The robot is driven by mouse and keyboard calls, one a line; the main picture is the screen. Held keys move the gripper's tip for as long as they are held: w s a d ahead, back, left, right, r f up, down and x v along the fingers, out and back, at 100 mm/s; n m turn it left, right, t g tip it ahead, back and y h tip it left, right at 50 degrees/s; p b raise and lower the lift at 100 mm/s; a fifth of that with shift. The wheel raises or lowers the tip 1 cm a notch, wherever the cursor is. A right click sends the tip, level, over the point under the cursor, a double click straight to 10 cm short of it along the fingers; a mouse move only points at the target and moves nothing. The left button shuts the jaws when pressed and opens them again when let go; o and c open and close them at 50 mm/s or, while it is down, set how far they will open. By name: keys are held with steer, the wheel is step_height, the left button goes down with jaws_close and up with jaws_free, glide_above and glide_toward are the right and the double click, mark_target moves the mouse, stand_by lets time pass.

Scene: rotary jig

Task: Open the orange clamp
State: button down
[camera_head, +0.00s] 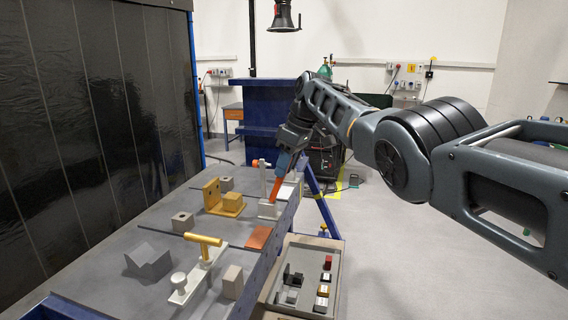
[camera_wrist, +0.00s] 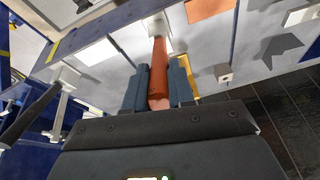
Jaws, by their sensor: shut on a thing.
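The orange clamp's handle (camera_head: 275,189) stands up at a tilt from its pale base (camera_head: 268,209) at the far right part of the table. My gripper (camera_head: 282,168) comes down on the upper part of this handle. In the wrist view, the orange handle (camera_wrist: 158,66) runs between the two blue-grey fingers of my gripper (camera_wrist: 157,88), which are shut on it. The handle's lower end meets a pale mount (camera_wrist: 153,27). A white upright with an orange-red knob (camera_head: 257,162) stands just left of the handle; whether it belongs to this clamp is unclear.
A yellow-handled clamp (camera_head: 205,240) stands nearer on the table (camera_head: 150,215). A yellow bracket (camera_head: 228,203), grey blocks (camera_head: 183,221), a grey V-block (camera_head: 148,262) and a flat orange plate (camera_head: 258,237) lie around. A tray (camera_head: 293,311) of small parts stands at the front right.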

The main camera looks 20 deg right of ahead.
steer(key=shift+a, duration=0.15)
steer(key=c, duration=1)
jaws_free()
steer(key=shift+w, duration=0.1)
steer(key=shift+o, duration=0.2)
steer(key=shift+r, duration=0.1)
steer(key=b+v, duration=0.1)
steer(key=v, duration=0.6)
steer(key=shift+r+b, duration=0.3)
